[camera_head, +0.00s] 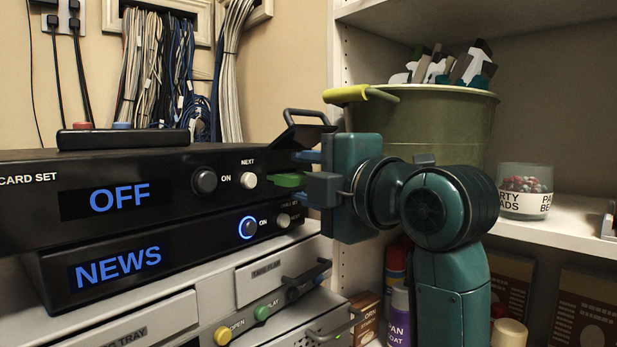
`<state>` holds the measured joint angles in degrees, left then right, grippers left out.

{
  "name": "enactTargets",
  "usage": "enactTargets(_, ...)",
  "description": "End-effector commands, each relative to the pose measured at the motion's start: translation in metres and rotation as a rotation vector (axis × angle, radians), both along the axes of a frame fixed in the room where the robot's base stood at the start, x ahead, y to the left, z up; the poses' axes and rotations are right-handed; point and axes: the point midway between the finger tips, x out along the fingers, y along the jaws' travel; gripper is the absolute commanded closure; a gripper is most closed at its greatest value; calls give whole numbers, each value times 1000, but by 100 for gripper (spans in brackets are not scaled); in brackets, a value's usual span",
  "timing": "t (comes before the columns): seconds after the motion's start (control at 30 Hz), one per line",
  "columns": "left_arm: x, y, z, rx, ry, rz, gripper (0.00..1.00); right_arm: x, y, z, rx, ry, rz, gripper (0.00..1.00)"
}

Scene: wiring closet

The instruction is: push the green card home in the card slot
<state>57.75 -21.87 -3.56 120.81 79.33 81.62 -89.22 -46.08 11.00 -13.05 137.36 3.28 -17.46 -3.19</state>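The green card (288,180) sticks out at the right end of the front of the upper black box (128,196), marked CARD SET, whose display reads OFF. Blue pieces (307,157) show above and below the green card. The slot opening is hidden behind the card and gripper.
A lower black box (160,256) reading NEWS sits beneath, above a light cabinet with drawers and buttons. A green tub (430,125) and a bead jar (524,190) stand on the shelf at right. Bottles (399,312) stand below. Cables hang on the wall.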

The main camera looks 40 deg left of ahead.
Motion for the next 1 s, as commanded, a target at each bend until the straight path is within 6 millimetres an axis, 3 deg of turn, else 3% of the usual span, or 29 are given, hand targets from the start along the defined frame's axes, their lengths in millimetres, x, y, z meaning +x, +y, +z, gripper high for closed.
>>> enactTargets(0.27,1,-3,0,0,1,-2,64,0,0,0,0,1,0,29)
enactTargets(1.0,9,-61,1,1,2,-2,64,0,0,10,0,1,0,29)
